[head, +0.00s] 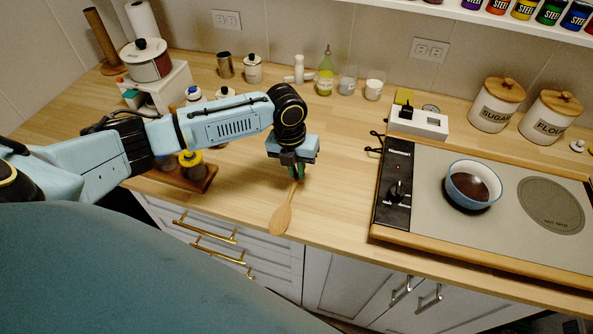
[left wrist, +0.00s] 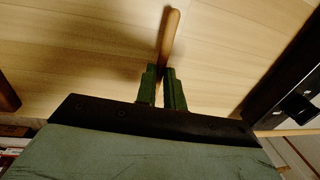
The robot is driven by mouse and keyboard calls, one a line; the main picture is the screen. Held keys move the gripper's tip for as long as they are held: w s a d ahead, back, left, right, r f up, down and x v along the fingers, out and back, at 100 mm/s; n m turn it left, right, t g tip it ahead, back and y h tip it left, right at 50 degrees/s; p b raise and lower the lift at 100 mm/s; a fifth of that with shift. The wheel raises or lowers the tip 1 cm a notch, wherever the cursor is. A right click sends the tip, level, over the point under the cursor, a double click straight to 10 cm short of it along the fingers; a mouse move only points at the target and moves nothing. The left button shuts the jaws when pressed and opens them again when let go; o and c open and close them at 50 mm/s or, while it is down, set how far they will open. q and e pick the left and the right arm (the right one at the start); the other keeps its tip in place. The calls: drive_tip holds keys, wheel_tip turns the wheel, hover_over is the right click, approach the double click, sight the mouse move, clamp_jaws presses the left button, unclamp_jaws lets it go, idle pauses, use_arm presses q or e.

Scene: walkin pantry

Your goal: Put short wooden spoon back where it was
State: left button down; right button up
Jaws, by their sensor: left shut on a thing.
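The short wooden spoon (head: 282,216) is at the counter's front edge in the head view, its bowl toward the edge and its handle running up to my left gripper (head: 299,176). The left gripper points down and is shut on the handle. In the left wrist view, the spoon's handle (left wrist: 170,38) sticks out beyond the two green fingers (left wrist: 165,88). The bowl is hidden in that view. I cannot tell whether the spoon touches the counter. My right gripper is not in view.
The wooden counter (head: 335,200) is clear around the gripper. A hot plate (head: 410,220) with a blue bowl (head: 473,184) stands to the right. A wooden rack (head: 195,178) with jars is at left. Bottles and glasses (head: 348,80) line the back.

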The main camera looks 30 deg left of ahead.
use_arm(q)
drive_tip(key=shift+f, duration=0.55)
drive_tip(key=shift+f, duration=0.15)
drive_tip(key=c, duration=1.5)
unclamp_jaws()
drive_tip(key=shift+r, duration=0.4)
wheel_tip(320, 180, up, 12)
drive_tip(key=a, duration=0.1)
drive_tip(key=shift+s+a+f, duration=0.15)
drive_tip(key=shift+s+f, duration=0.05)
drive_tip(key=shift+f, duration=0.05)
